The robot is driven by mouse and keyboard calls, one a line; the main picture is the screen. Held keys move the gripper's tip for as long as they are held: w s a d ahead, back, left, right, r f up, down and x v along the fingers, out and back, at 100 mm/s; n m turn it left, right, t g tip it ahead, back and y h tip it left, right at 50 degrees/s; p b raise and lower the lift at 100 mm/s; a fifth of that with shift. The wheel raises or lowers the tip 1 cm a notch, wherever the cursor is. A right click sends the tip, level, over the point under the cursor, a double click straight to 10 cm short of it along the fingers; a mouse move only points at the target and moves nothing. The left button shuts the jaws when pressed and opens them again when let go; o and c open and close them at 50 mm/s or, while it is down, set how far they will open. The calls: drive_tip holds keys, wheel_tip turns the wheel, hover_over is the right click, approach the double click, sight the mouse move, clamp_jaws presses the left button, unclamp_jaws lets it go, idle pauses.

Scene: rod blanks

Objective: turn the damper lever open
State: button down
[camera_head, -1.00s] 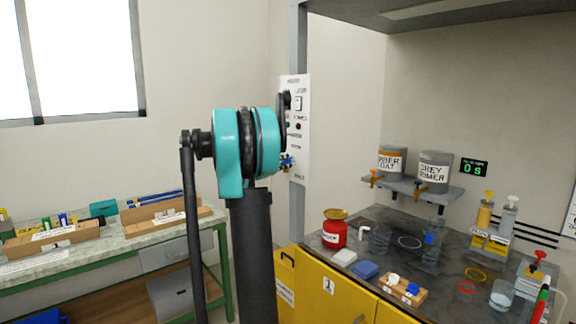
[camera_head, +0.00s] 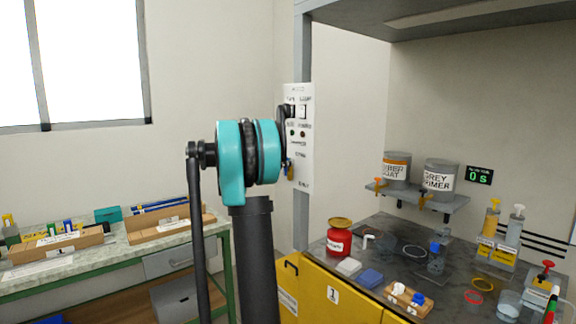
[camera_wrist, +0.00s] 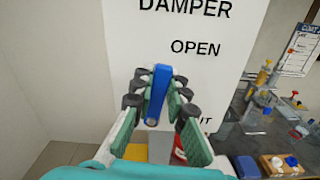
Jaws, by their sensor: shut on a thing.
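The blue damper lever (camera_wrist: 157,92) is between the two green-padded, black-tipped fingers of my gripper (camera_wrist: 160,78) in the wrist view. The gripper is shut on it. The lever looks roughly upright in that picture, left of the word OPEN on the white damper panel (camera_wrist: 215,75). A lower word ending in "UT" is partly hidden by a finger. In the head view the panel (camera_head: 304,165) is on a grey post, and my teal arm joint hides the gripper and most of the lever area.
A yellow cabinet (camera_head: 318,287) with a dark worktop stands to the right, holding a red jar (camera_head: 339,240) and several small items. A shelf with two grey cans (camera_head: 440,178) is above it. A green-framed bench (camera_head: 180,240) is at left.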

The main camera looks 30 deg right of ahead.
drive_tip(key=shift+w+n, duration=0.35)
drive_tip(key=shift+n, duration=0.55)
drive_tip(key=c, duration=1.5)
unclamp_jaws()
drive_tip(key=shift+a, duration=0.2)
drive_tip(key=a, duration=0.7)
drive_tip(key=s+a, duration=0.1)
drive_tip(key=a, duration=0.3)
drive_tip(key=shift+a, duration=0.35)
